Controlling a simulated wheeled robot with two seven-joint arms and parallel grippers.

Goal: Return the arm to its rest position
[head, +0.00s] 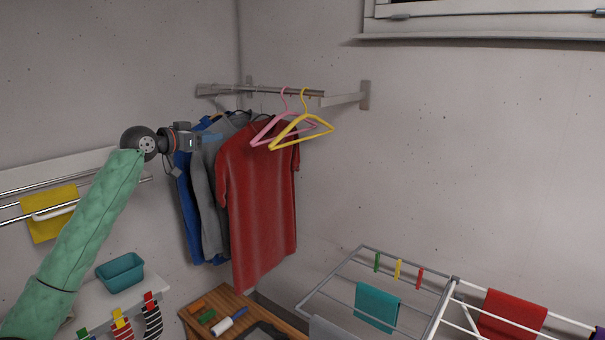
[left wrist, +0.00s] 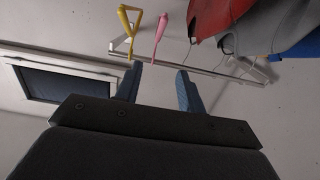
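My left arm (head: 90,215), in a green padded sleeve, comes in from the lower left of the head view and reaches up toward the clothes rail. My left gripper (head: 209,137) is at its end, level with the tops of the hanging shirts and overlapping them in the picture. In the left wrist view its two blue fingers (left wrist: 159,85) stand apart with nothing between them. Beyond the fingertips are a yellow hanger (left wrist: 129,18) and a pink hanger (left wrist: 161,30), both apart from the fingers. My right arm and gripper are not in view.
The wall rail (head: 345,98) holds the pink and yellow hangers, a red shirt (head: 262,200), a grey shirt (head: 210,190) and a blue shirt (head: 188,215). A drying rack (head: 445,300) stands lower right. A wooden table (head: 190,320) and teal bin (head: 120,272) are below.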

